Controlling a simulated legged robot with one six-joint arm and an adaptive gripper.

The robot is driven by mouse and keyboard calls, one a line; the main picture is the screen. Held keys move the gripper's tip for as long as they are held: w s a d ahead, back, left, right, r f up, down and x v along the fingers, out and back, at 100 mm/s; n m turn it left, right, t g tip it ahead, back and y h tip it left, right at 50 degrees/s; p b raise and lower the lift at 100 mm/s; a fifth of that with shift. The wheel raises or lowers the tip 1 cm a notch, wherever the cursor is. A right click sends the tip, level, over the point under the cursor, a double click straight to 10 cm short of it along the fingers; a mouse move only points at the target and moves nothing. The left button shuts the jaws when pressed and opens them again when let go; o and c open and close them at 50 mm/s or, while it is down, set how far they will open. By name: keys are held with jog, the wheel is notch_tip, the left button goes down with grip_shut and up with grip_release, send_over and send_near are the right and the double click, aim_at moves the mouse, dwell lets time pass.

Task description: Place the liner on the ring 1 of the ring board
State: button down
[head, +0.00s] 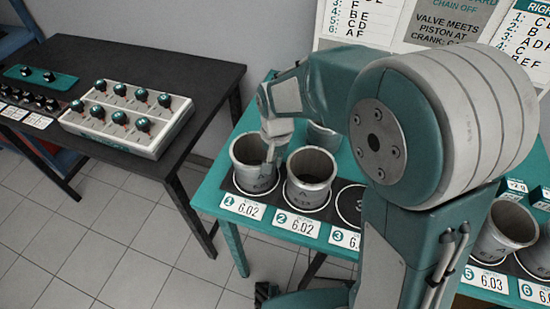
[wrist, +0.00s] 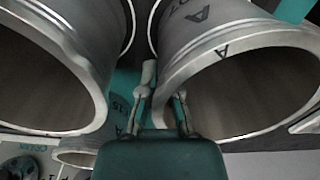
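A grey metal liner (head: 254,165) marked A stands upright on ring 1 at the left end of the ring board (head: 222,190), above a 6.02 label. A second liner (head: 308,180), also marked A, stands beside it on ring 2. My gripper (head: 271,146) points down at the right rim of the ring 1 liner. In the wrist view, one liner fills the left and one the right. My gripper's fingers (wrist: 164,98) are apart at the right liner's rim, seemingly one inside and one outside. I cannot tell whether they press on the wall.
Ring 3 (head: 351,205) is bare. Liners stand on the right near label 5 (head: 506,229) and label 6 (head: 544,255); my arm hides the space between. Another liner (head: 323,137) stands behind ring 2. A black table (head: 120,65) with a knobbed box (head: 127,118) stands left, across a floor gap.

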jog(key=c, duration=0.8)
grip_release()
notch_tip(320, 180, up, 12)
jog(key=shift+d+r, duration=0.1)
jog(key=shift+d, duration=0.05)
jog(key=s+d+r+t, duration=0.2)
jog(key=s+d, duration=0.5)
jog(key=s, duration=0.1)
jog(key=s+d+r+n+t, duration=0.1)
jog(key=s+d+t, duration=0.2)
jog(key=s+d, duration=0.5)
jog(key=shift+s+r+n+t, duration=0.3)
jog(key=shift+s+r, duration=0.05)
jog(key=shift+s, duration=0.05)
